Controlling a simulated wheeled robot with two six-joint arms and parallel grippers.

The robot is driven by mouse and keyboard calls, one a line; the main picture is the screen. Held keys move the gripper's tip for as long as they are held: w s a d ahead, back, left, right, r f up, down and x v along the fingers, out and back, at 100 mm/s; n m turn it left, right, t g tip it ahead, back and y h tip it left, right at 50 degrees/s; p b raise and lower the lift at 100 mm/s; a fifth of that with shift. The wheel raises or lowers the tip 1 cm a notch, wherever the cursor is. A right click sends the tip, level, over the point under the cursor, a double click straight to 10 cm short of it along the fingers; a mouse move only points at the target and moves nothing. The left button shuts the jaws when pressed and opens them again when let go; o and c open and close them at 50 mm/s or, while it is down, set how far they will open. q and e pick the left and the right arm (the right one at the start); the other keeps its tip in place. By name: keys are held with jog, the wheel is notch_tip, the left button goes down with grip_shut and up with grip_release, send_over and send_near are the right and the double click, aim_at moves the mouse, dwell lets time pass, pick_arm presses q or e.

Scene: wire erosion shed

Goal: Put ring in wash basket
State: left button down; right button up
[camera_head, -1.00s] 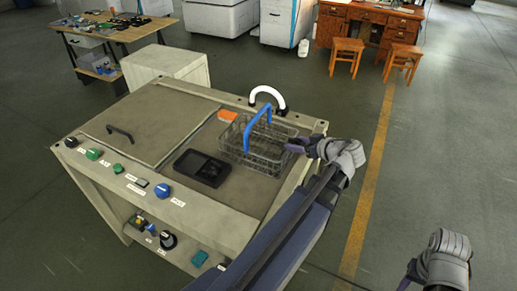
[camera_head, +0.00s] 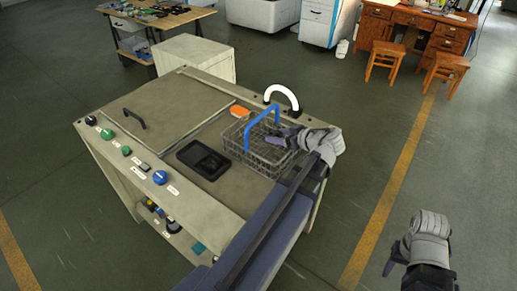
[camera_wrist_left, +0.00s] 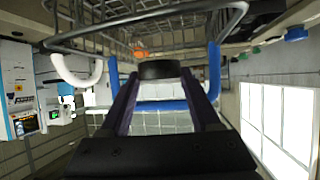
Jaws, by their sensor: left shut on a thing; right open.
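The wash basket (camera_head: 264,160) is a dark wire basket with a blue arched handle (camera_head: 249,133), standing on the machine's top. In the left wrist view its wire rim (camera_wrist_left: 150,17) and blue handle (camera_wrist_left: 214,70) appear close by. My left gripper (camera_head: 277,138) reaches over the basket's right part, beside the handle. In the left wrist view it (camera_wrist_left: 160,80) is shut on a short dark ring (camera_wrist_left: 160,70) between its fingertips. I cannot make out the ring in the head view. My right gripper (camera_head: 391,266) is open and empty, low at the right, away from the machine.
A white curved pipe (camera_head: 283,92) rises behind the basket. Knobs line the machine's front edge. Open floor lies to the right.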

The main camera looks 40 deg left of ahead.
aim_at(281, 134)
pick_arm(q)
jog(key=r+p, duration=0.1)
jog(key=r, duration=0.1)
jog(key=w+r+p, duration=0.1)
jog(key=r+p, duration=0.3)
jog(key=shift+w+a, duration=0.2)
jog(key=shift+w, duration=0.05)
notch_tip(281, 134, down, 10)
jog(key=b, duration=1)
jog(key=shift+f, duration=0.15)
jog(key=shift+f+b, duration=0.65)
jog(key=shift+b, duration=0.1)
jog(key=shift+c, duration=0.6)
grip_release()
jog(key=shift+r, duration=0.1)
